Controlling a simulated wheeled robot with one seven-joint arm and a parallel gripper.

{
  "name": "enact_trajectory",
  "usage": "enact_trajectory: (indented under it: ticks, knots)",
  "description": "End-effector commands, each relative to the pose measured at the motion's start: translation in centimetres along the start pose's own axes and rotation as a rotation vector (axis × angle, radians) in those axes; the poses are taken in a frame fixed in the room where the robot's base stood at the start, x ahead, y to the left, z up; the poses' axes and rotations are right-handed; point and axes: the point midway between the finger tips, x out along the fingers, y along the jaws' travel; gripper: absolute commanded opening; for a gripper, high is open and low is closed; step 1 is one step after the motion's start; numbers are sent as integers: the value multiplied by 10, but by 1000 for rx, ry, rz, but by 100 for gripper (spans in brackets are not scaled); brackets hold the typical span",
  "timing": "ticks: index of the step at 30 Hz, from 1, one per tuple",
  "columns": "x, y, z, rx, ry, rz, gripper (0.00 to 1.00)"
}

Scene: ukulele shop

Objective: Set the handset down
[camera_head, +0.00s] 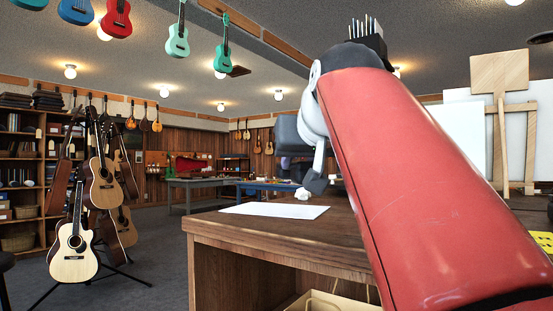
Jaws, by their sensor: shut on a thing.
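My red arm (415,190) fills the right of the head view and rises over the wooden desk (280,235). White and dark grey parts of my arm show past its upper end, above the desk. My gripper's fingertips cannot be made out; the red arm hides what lies behind it. I cannot make out a handset anywhere in view. A flat white sheet (275,211) lies on the desk's left part, with a small white crumpled thing (303,194) just beyond it.
The desk's left top is bare around the sheet. A dark pen holder (367,40) shows above my arm.

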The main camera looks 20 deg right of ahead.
Motion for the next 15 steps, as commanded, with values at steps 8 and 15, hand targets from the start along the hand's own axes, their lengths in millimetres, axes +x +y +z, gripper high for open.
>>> enact_trajectory:
  ticks: [8,15]
  knots:
    - [14,0,32,0,0,-1,1]
    - [22,0,52,0,0,-1,1]
